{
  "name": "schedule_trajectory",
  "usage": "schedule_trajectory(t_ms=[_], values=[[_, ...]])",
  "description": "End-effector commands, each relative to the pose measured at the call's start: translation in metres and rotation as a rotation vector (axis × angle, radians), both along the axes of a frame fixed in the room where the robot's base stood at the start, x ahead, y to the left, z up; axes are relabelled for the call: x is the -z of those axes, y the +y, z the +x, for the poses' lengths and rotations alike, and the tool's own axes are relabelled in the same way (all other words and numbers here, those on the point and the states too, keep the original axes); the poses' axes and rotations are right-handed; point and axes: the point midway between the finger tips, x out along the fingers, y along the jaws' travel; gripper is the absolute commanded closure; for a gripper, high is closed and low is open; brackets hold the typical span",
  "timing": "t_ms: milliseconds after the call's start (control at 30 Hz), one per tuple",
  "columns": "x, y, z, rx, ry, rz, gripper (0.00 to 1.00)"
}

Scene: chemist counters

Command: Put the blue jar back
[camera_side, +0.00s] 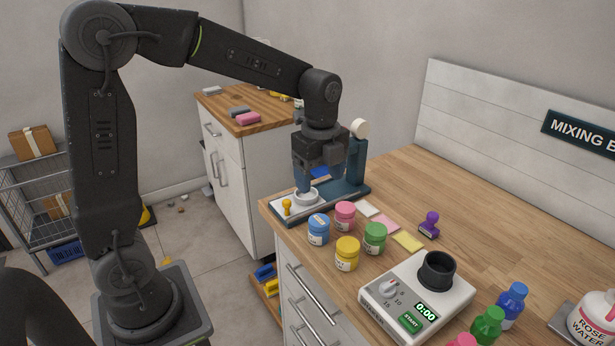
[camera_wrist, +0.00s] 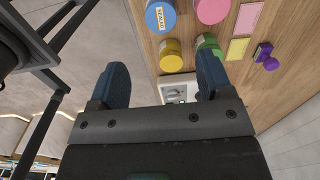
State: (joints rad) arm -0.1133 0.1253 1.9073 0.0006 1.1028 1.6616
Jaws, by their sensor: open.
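The blue jar (camera_side: 318,231) stands upright on the wooden counter, in front of the dark-based device, in the side view. Its blue lid with a pale label also shows at the top of the wrist view (camera_wrist: 160,16), cut off by the edge. My gripper (camera_side: 306,190) hangs pointing down over the device, behind the blue jar and apart from it. In the wrist view its two dark blue fingers (camera_wrist: 163,75) are spread, with nothing seen held between them. The gap to the device's white ring is hard to judge.
Pink (camera_side: 345,215), yellow (camera_side: 347,253) and green (camera_side: 375,238) jars stand close beside the blue jar. The device (camera_side: 345,190) has an upright column near my gripper. A timer machine (camera_side: 417,297) stands at front right. The counter behind the purple stamp (camera_side: 429,225) is clear.

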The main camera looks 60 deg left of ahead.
Motion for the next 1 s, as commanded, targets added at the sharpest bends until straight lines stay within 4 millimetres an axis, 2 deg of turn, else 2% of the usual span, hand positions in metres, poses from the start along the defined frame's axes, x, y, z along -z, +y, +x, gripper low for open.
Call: schedule_trajectory(t_ms=[167,300,500,600,800,1000], values=[[-0.025,-0.010,-0.029,-0.246,-0.087,-0.005,0.27],[-0.045,-0.023,-0.072,-0.607,-0.203,-0.054,0.27],[-0.054,-0.035,-0.129,-1.112,-0.332,-0.204,0.27],[-0.052,-0.039,-0.149,-1.301,-0.365,-0.285,0.27],[-0.048,-0.042,-0.167,-1.493,-0.385,-0.378,0.27],[-0.047,-0.042,-0.168,-1.515,-0.384,-0.387,0.27]])
